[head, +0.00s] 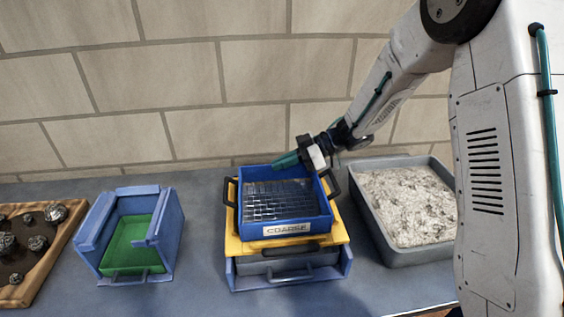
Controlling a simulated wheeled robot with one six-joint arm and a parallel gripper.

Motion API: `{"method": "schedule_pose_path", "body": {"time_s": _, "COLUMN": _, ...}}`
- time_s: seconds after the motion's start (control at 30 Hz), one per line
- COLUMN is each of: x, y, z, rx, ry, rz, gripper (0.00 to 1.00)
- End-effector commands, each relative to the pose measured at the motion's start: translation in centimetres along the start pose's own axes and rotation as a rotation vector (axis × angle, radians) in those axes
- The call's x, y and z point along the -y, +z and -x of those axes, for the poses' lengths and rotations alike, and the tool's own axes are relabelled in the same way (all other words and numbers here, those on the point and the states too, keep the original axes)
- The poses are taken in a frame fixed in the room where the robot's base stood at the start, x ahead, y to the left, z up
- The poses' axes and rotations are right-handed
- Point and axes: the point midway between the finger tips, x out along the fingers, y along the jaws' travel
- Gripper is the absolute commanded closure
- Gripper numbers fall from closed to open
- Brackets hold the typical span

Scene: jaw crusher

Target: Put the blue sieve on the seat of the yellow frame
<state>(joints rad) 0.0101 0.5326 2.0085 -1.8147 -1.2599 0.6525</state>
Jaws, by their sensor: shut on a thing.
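The blue sieve (281,212) has a dark wire mesh, black side handles and a white label reading COARSE. It sits within the outline of the yellow frame (237,247), level to the eye. Whether it rests on the seat or hangs slightly above it, I cannot tell. My gripper (305,158) is at the sieve's back right corner, shut on the sieve. One teal finger shows over the back rim; the exact grip is partly hidden. The frame's front lip with a dark slot shows below the sieve, and the seat itself is covered.
A blue box with a grey front and handle (290,277) stands beneath the frame. A grey tub of pale crushed material (405,256) is close on the right. A blue open bin with green floor (136,247) and a wooden tray of rocks (57,248) are left. A block wall stands behind.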

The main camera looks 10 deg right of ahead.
Motion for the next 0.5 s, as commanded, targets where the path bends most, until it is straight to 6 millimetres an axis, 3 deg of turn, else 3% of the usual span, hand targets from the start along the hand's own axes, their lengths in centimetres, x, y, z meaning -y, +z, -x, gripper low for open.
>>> {"method": "schedule_pose_path", "body": {"time_s": 0.03, "x": 0.00, "y": 0.08, "z": -0.05, "rx": 0.000, "ry": 0.000, "rz": 0.000, "gripper": 0.89}}
{"method": "schedule_pose_path", "body": {"time_s": 0.1, "x": 0.01, "y": 0.05, "z": -0.04, "rx": 0.000, "ry": 0.000, "rz": 0.000, "gripper": 0.73}}
{"method": "schedule_pose_path", "body": {"time_s": 0.5, "x": -0.03, "y": -0.24, "z": 0.73, "rx": 0.000, "ry": 0.001, "rz": 0.000, "gripper": 0.73}}
